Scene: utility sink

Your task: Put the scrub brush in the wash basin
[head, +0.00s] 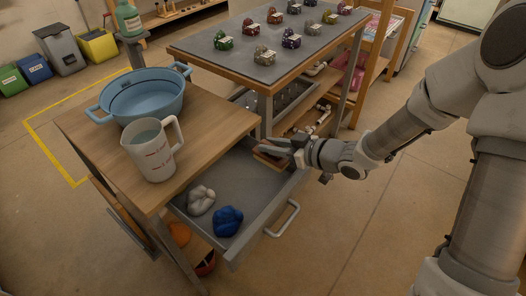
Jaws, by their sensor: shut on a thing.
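My gripper (277,147) is over the right rear part of the open drawer. Its jaws are shut on a brown, wooden-looking thing (268,161), which looks like the scrub brush; the jaws hide part of it. Whether it touches the drawer cannot be told. The wash basin (139,95) is a round, light blue tub with two side handles. It stands on the wooden table top, to the left of my gripper, and I see no brush in it.
A measuring jug (153,150) stands in front of the basin on the wooden table top (208,118). A grey-topped table (270,50) with several small colourful items stands behind.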

